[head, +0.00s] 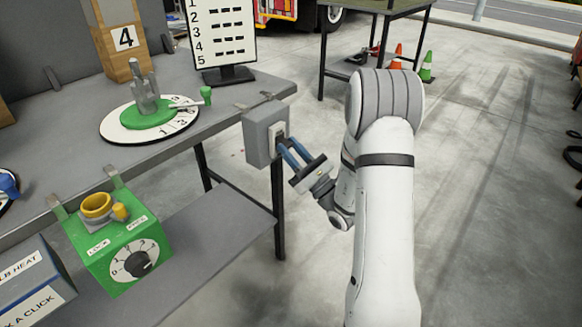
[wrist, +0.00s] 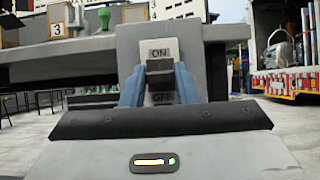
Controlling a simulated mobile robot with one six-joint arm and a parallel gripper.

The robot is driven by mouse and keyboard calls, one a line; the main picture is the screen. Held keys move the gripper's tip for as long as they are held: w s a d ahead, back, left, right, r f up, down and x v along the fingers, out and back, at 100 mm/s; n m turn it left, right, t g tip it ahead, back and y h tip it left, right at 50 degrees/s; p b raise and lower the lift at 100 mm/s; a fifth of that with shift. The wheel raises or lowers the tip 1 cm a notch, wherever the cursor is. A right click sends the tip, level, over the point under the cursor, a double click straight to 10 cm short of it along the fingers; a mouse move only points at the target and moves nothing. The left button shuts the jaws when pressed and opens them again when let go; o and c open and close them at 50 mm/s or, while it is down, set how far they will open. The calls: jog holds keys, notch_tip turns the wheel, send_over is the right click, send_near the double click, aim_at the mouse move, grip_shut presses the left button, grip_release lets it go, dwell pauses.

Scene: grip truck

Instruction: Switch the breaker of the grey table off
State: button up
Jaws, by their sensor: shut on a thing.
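The breaker (head: 259,138) is a grey box mounted at the right end of the grey table (head: 235,100). In the wrist view the breaker box (wrist: 128,50) is straight ahead. Its plate reads ON at the top and OFF at the bottom. A dark switch lever (wrist: 160,68) sticks out between the two words; I cannot tell which way it is tilted. My gripper (head: 283,146) reaches the breaker's front from the right. In the wrist view its blue fingers (wrist: 160,82) are shut on the lever from both sides and partly cover the plate around OFF.
A green box with a dial (head: 118,250) hangs on the table's front edge, left of the breaker. A round white dial (head: 150,125) with a green handle and a screen (head: 222,40) stand on the table. Orange and green cones (head: 426,68) stand far back.

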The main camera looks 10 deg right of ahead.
jog(key=shift+a+f+t+y+b, duration=0.15)
jog(key=shift+f+t+y+b, duration=0.4)
jog(key=shift+b, duration=2.9)
jog(key=shift+r+b, duration=0.1)
jog(key=shift+b, duration=1)
jog(key=o, duration=1)
jog(key=shift+r+t, duration=0.1)
jog(key=shift+t, duration=0.15)
